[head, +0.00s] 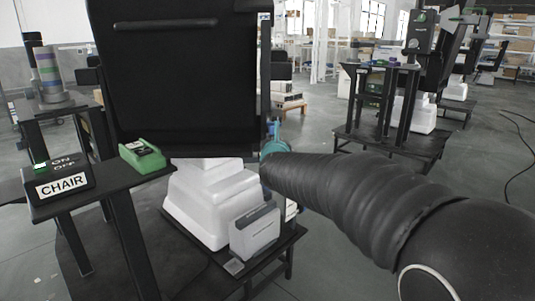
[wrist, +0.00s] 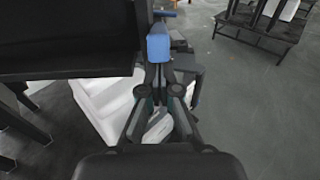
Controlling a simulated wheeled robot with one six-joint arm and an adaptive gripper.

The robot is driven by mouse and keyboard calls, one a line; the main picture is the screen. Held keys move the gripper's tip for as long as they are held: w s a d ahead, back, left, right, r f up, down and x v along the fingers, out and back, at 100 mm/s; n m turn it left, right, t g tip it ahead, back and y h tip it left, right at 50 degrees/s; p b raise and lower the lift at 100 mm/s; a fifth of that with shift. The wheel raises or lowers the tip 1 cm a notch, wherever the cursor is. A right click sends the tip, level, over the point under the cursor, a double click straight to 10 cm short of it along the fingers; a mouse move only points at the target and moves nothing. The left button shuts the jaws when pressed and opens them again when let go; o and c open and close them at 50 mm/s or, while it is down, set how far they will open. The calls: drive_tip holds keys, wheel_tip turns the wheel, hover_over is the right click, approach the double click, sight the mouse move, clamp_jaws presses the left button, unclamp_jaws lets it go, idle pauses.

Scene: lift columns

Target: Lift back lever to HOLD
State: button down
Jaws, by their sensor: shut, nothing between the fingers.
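A black chair back (head: 180,75) stands on a white stepped base (head: 212,205) in the head view. In the wrist view a blue-ended lever (wrist: 158,44) juts out beside the black chair part (wrist: 70,40); it looks like the back lever, but no HOLD mark is readable. My gripper (wrist: 158,72) is shut and empty, its fingertips at the near end of the blue piece. I cannot tell whether they touch it. In the head view my arm hides most of the gripper, with only a teal part (head: 274,147) showing right of the chair back.
A black stand with a CHAIR ON/OFF box (head: 60,181) and a green device (head: 142,154) is at the left. A grey-white box (head: 254,232) stands on the low black platform. Another black stand (head: 380,75) is at the back right. Floor right of the chair is open.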

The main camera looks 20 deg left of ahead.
drive_tip(key=shift+f, duration=0.1)
drive_tip(key=s+d+f+b, duration=0.3)
drive_tip(key=s+d+b, duration=0.2)
drive_tip(key=s, duration=0.5)
drive_tip(key=shift+b, duration=0.7)
idle(0.5)
